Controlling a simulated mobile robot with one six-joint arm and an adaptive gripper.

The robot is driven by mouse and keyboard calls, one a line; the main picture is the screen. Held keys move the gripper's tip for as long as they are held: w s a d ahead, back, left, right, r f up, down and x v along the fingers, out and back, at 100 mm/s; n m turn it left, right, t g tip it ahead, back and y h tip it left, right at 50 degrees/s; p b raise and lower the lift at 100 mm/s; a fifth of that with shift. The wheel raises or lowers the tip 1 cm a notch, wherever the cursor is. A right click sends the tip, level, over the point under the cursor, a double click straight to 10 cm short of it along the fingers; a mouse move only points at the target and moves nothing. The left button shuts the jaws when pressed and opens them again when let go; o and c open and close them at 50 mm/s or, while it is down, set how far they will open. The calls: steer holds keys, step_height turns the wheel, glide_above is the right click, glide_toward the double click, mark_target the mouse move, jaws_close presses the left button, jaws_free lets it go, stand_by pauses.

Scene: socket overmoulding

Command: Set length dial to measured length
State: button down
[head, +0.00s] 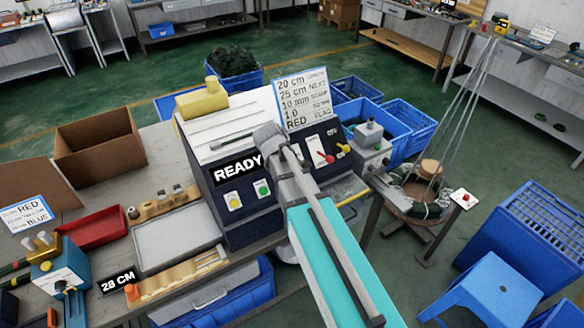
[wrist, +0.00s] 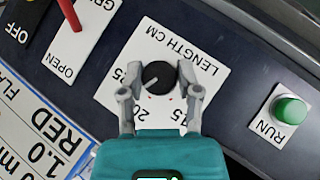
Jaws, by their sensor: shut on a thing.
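The length dial (wrist: 158,77) is a round black knob with a white pointer line, on a white plate lettered LENGTH CM. The plate appears turned around in the wrist view. The pointer aims to the lower left; the 20 and 15 marks lie below the knob, and other numbers are partly covered by a finger. My gripper (wrist: 160,74) has one finger on each side of the knob and is shut on it. In the head view my arm hides the dial. A black sign (head: 118,283) on the bench reads 28 CM.
The dark machine (head: 228,205) shows READY. Its panel has a green RUN button (wrist: 290,110) right of the dial and a red lever (wrist: 69,14) at the upper left. A white card (head: 303,98) lists 20 cm, 25 cm NEXT and RED. A grey tray (head: 178,242) stands left.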

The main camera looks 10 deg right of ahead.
steer(key=shift+s+f+n+t+h+b, duration=0.1)
steer(key=shift+n+t+h+b, duration=0.25)
steer(key=shift+n+t+b, duration=0.15)
steer(key=shift+s+f+n+t+h+b, duration=0.1)
steer(key=shift+n+t+h+b, duration=0.3)
steer(key=shift+n, duration=0.2)
steer(key=shift+w+r+n+t, duration=0.1)
steer(key=shift+n+t, duration=0.2)
steer(key=shift+n, duration=0.1)
steer(key=shift+c, duration=1.5)
jaws_free()
steer(key=shift+w, duration=0.1)
steer(key=shift+b, duration=0.3)
